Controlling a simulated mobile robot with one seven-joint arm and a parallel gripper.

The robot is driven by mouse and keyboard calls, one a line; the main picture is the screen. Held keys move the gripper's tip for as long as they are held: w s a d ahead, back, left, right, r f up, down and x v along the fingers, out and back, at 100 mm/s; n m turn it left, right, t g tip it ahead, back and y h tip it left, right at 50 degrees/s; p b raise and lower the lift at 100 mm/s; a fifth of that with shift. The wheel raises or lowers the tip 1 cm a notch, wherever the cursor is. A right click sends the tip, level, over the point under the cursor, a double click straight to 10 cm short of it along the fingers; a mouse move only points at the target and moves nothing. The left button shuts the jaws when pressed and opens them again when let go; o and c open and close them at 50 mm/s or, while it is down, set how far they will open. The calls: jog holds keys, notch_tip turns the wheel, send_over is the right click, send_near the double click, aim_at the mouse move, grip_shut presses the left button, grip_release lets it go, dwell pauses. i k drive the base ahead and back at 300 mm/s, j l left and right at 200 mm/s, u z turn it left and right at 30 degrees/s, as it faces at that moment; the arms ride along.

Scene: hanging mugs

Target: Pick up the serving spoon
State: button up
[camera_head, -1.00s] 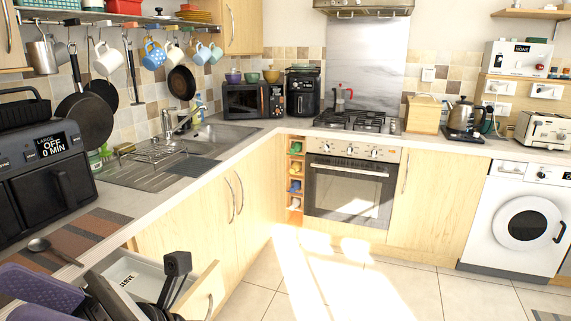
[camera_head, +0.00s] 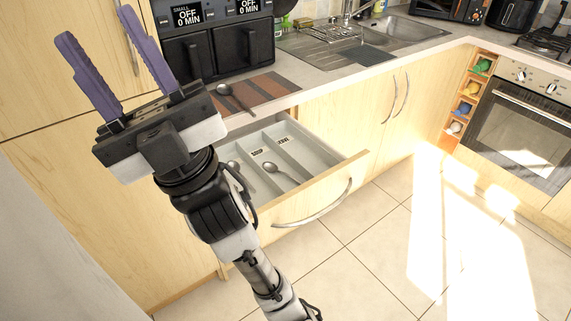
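A dark metal spoon (camera_head: 238,99) lies on the counter, its bowl on the striped mat and its handle reaching past the front edge. Two more spoons lie in the open drawer (camera_head: 332,181): one in a middle compartment (camera_head: 279,171), the other (camera_head: 234,165) at the left, partly hidden by my arm. I cannot tell for sure which is the serving spoon. My gripper (camera_head: 97,25) is raised at the left, its purple fingers pointing up and spread apart with nothing between them. It is left of the counter spoon and apart from it.
The drawer juts out below the counter, with small labels (camera_head: 257,153) on its dividers. A double air fryer (camera_head: 218,50) stands behind the striped mat (camera_head: 262,92). A sink (camera_head: 400,30) is further right. The floor at the right is clear.

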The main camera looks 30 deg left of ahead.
aim_at(224, 89)
jog(key=u, duration=1.25)
jog(key=i+l, duration=0.1)
jog(key=l, duration=0.25)
jog(key=l+u, duration=0.25)
jog(key=i+l+u, duration=0.1)
jog(key=l+u, duration=0.2)
jog(key=l, duration=0.15)
jog(key=u, duration=0.65)
jog(key=i+l, duration=0.3)
jog(key=i, duration=0.15)
jog(key=i+l, duration=0.3)
jog(key=i, duration=0.15)
